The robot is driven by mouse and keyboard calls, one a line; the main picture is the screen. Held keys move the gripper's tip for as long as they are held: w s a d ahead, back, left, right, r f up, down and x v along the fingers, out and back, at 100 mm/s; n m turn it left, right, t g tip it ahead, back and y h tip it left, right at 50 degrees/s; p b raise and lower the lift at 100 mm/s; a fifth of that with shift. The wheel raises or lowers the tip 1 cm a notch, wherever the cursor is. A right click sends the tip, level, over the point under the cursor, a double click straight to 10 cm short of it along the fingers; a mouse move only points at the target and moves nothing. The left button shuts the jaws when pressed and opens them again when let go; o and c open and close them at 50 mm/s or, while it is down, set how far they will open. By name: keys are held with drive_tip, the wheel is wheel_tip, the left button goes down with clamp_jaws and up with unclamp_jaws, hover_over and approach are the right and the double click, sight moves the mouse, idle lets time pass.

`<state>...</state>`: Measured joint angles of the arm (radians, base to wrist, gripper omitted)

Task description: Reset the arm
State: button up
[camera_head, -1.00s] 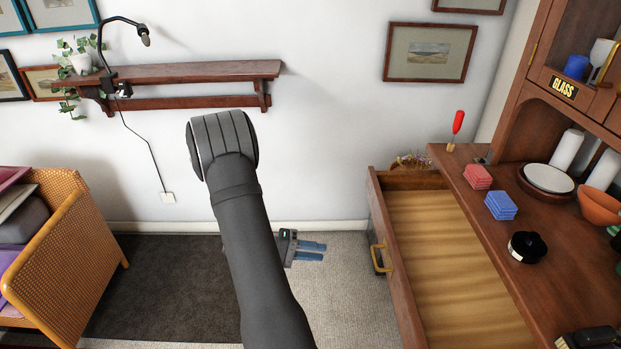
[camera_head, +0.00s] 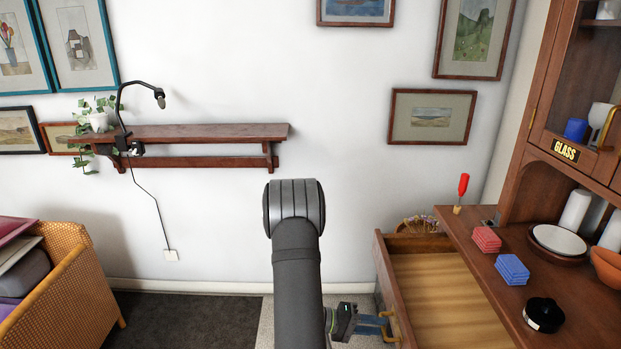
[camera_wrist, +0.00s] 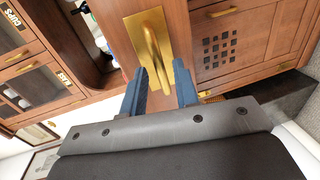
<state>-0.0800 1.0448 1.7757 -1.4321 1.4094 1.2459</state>
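My gripper (camera_head: 384,325) shows low in the head view, past my dark arm, with its blue fingers pointing right at the front of the pulled-out drawer (camera_head: 391,280). In the wrist view the two blue fingers (camera_wrist: 163,75) stand apart, with a gap between them. The drawer's brass handle (camera_wrist: 150,42) shows just ahead of and between the fingertips; whether they touch it I cannot tell. The handle (camera_head: 392,328) also shows beside the fingertips in the head view. No loose object shows between the fingers.
The wooden cabinet (camera_head: 480,245) on the right bears red coasters (camera_head: 486,239), blue coasters (camera_head: 512,269), a white plate (camera_head: 558,240) and a black round item (camera_head: 543,314). A wall shelf (camera_head: 200,132) is at the back.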

drive_tip(key=shift+d+f, duration=0.15)
drive_tip(key=shift+d, duration=0.6)
drive_tip(key=shift+d+f, duration=0.15)
drive_tip(key=shift+d, duration=0.6)
drive_tip(key=shift+a, duration=0.15)
drive_tip(key=a+r, duration=0.3)
drive_tip(key=a, duration=1.3)
drive_tip(key=shift+a+r, duration=0.2)
drive_tip(key=shift+a, duration=0.2)
drive_tip(key=shift+d+f, duration=0.55)
drive_tip(key=shift+d, duration=2.35)
drive_tip(key=shift+d+f, duration=0.6)
drive_tip(key=shift+d, duration=2.35)
drive_tip(key=shift+d+f, duration=0.55)
drive_tip(key=shift+d, duration=2.35)
